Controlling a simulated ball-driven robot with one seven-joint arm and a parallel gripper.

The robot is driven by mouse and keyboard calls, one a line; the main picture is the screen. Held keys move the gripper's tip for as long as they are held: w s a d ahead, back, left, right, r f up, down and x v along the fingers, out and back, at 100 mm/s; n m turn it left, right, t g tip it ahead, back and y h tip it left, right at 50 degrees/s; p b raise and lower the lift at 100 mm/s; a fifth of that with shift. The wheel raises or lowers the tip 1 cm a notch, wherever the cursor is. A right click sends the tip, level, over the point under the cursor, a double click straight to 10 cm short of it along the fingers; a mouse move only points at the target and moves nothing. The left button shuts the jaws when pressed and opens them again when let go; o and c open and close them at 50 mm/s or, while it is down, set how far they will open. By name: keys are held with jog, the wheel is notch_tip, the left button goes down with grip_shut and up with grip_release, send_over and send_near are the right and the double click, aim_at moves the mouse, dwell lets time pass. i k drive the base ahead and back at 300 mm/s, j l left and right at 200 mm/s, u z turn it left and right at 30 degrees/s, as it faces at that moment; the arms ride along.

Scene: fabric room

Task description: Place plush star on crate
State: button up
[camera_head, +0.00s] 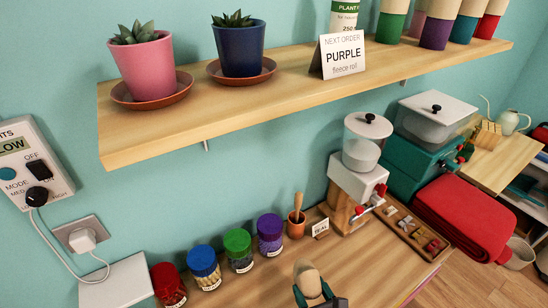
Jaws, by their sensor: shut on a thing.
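A beige rounded part with dark green and black pieces stands at the bottom edge, right of the middle.
A wooden shelf (255,103) on the blue wall holds a pink pot (150,72), a blue pot (240,52) and a "PURPLE fleece roll" sign (342,55). Below are several jars, a white-hopper machine (352,180), a teal machine (415,150) and folded red fabric (468,215).

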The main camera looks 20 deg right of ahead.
aim_at(491, 127)
jog(key=z, duration=0.35)
jog(key=k+l+z, duration=0.1)
jog(key=z, duration=0.25)
jog(key=l+z, duration=0.2)
jog(key=z, duration=0.15)
jog(key=i+l+z, duration=0.45)
jog(key=i+l, duration=0.05)
jog(key=l, duration=0.05)
